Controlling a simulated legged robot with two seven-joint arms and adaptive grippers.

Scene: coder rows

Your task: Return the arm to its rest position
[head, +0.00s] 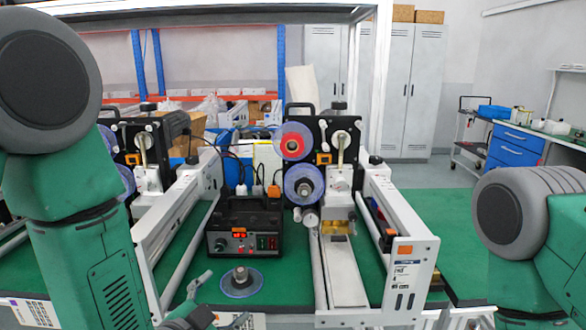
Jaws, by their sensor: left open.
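My left arm (85,250) comes down the left side of the head view, with its large dark joint at the upper left. My left gripper (222,298) is at the bottom edge, left of centre, low over the front of the green table. Its fingers are spread and nothing shows between them. A disc with a dark hub (241,281) lies on the table just beyond it; whether they touch is unclear. My right arm (540,225) shows at the right edge, and its gripper is out of view.
Coder machines with white rails (404,262) stand on the green table (270,268). A black control box (243,228) sits between the rails, behind the disc. Cables run behind it. A blue drawer unit (517,145) and a cart stand back right. Open floor shows at right.

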